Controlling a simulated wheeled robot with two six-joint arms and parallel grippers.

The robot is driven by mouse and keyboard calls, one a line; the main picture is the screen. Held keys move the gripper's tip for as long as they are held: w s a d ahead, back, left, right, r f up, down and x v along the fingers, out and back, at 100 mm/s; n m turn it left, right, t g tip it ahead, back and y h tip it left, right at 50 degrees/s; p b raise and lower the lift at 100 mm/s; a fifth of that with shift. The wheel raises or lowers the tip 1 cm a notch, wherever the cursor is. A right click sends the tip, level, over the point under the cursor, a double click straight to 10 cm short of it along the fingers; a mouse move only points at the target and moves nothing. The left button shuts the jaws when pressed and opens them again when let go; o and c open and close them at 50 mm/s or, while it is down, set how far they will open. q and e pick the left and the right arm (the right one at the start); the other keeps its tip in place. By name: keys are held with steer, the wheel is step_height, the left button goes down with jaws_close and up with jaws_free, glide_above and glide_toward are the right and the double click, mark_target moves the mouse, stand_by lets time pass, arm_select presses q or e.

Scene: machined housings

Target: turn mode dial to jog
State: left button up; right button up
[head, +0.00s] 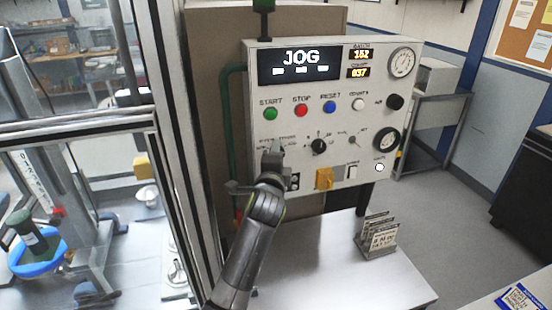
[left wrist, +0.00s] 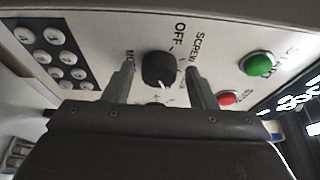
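The control panel (head: 330,105) stands upright, and its display (head: 300,62) reads JOG. My left gripper (head: 272,152) is at the panel's lower left and hides the dial behind it in the head view. In the left wrist view, a round black dial (left wrist: 158,68) sits between the two fingers of the left gripper (left wrist: 158,86). The fingers are apart, with a gap visible on each side. The dial's white mark points down in that view. Labels OFF, SCREW and a partly hidden word starting with MO surround it. My right gripper is not in view.
Green start (head: 270,114), red stop (head: 301,110) and blue reset (head: 329,107) buttons sit above. Another black dial (head: 319,146) is just right of the gripper, and a yellow switch (head: 324,179) below. A keypad (left wrist: 52,48) is beside the dial. A card holder (head: 377,240) stands on the table (head: 330,280).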

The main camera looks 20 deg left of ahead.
arm_select(q)
steer(key=shift+o, duration=0.3)
steer(key=b+v, duration=0.3)
steer(key=v, duration=0.4)
steer(key=shift+s, duration=0.3)
steer(key=shift+f, duration=0.1)
